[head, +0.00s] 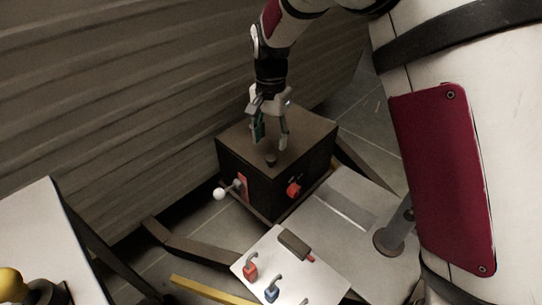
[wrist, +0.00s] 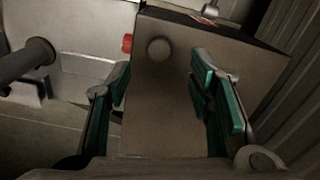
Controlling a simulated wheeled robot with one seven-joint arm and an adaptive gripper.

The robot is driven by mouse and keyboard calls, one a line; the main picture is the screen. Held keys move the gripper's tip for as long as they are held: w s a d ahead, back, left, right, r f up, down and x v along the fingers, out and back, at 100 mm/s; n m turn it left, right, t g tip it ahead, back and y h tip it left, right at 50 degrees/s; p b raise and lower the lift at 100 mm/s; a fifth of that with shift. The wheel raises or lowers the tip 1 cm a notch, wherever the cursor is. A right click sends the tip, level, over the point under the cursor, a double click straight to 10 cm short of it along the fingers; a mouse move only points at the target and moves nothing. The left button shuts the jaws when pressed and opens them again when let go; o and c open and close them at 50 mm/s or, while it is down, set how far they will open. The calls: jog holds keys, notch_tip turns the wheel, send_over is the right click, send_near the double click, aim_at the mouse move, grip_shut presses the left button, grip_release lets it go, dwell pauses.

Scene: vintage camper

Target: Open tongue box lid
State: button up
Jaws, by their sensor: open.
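The tongue box (head: 240,165) is a dark brown box on the floor in the middle of the head view. Its flat lid (head: 300,138) is shut, with a small dark round knob (head: 270,158) near the front edge. A red knob (head: 293,189) and a lever with a white ball (head: 219,194) are on its sides. My gripper (head: 270,142) points down over the lid, open and empty, just behind the knob. In the wrist view the lid (wrist: 165,110) lies between and below the teal fingers, and the round knob (wrist: 159,49) is ahead of the fingertips, apparently untouched.
A ribbed wall (head: 120,100) is behind and left. A white-topped table (head: 40,225) with a yellow ball knob (head: 10,282) is at left. Dark bars (head: 190,245) lie around the box.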

aim_at(271, 157)
notch_tip(271, 157, down, 6)
jog(key=shift+f+b, duration=0.1)
jog(key=shift+b, duration=0.7)
grip_shut()
